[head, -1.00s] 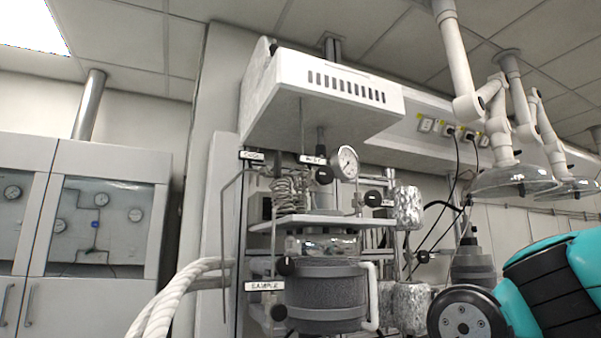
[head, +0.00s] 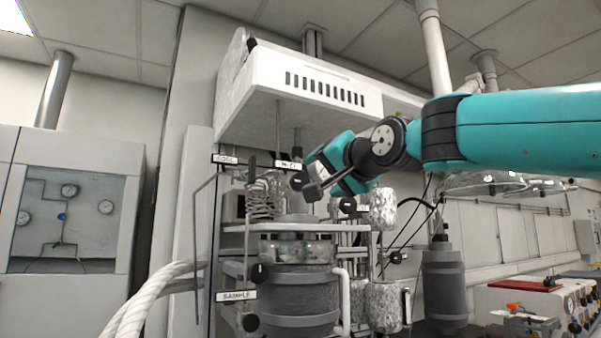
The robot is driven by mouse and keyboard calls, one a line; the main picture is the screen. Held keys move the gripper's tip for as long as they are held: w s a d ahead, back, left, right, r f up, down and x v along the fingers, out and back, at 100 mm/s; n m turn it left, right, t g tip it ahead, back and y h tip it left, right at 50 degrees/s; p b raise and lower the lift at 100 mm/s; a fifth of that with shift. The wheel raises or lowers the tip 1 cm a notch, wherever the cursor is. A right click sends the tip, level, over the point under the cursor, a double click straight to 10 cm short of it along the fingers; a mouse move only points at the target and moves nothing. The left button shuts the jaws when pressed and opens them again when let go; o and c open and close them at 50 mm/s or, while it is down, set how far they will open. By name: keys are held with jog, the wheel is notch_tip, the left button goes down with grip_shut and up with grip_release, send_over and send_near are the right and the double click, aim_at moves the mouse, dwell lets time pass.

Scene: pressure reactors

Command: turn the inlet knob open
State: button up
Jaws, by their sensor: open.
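The inlet knob (head: 297,181) is a small black round knob under a small white label (head: 288,165), above the reactor's upper shelf. Its turned position is too small to read. My gripper (head: 308,178) is open and comes in from the right, with one dark finger just right of and below the knob. The other finger is hard to make out against the gripper body. I cannot tell whether a finger touches the knob. The gripper and wrist hide the pressure gauge area behind them.
A metal coil (head: 265,195) stands left of the knob. Another black knob (head: 347,204) sits right, below the gripper. The SAMPLE label (head: 236,295) and its knob (head: 260,273) are lower. The white hood (head: 300,95) hangs above. A foil-wrapped cylinder (head: 383,209) stands right.

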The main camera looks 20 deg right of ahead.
aim_at(302, 182)
jog(key=w+p, duration=0.1)
jog(key=w, duration=0.2)
jog(key=w+a+p, duration=0.1)
jog(key=w, duration=0.2)
jog(key=w+a+p, duration=0.1)
jog(key=w, duration=0.2)
jog(key=shift+w, duration=0.35)
jog(key=shift+c, duration=0.5)
jog(key=c, duration=0.8)
jog(key=shift+c, duration=0.2)
